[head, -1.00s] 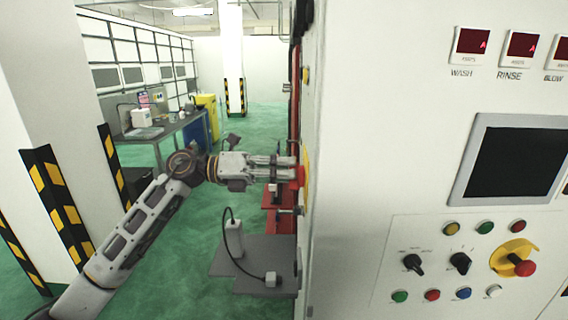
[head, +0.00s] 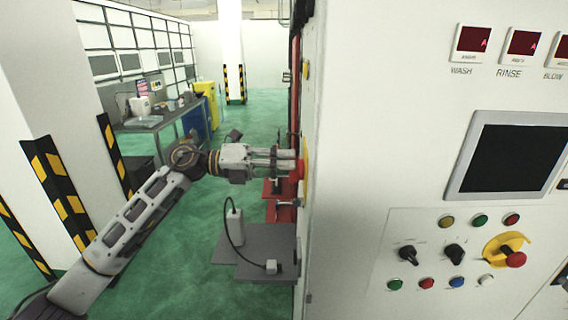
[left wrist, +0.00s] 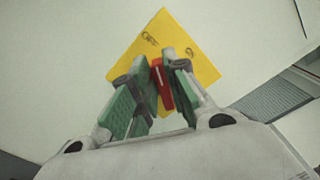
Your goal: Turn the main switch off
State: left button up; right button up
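The main switch is a red handle (left wrist: 161,84) on a yellow plate (left wrist: 190,45) with dark lettering, one word of which looks like "OFF". The plate is fixed to the side wall of the white machine; in the head view the red handle (head: 298,170) shows edge-on there. My left gripper (head: 290,162) reaches it horizontally from the left. In the left wrist view its green-padded fingers (left wrist: 158,75) stand close on both sides of the handle and appear shut on it. The handle's far end and exact angle are partly hidden by the fingers. My right gripper is not in view.
A grey shelf (head: 258,250) carrying a small device juts out below my left gripper. A striped pillar stands left; green floor lies open behind.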

pick_arm(q)
jog(key=shift+o, duration=1.2)
jog(key=a, duration=1.2)
jog(key=shift+w, duration=0.1)
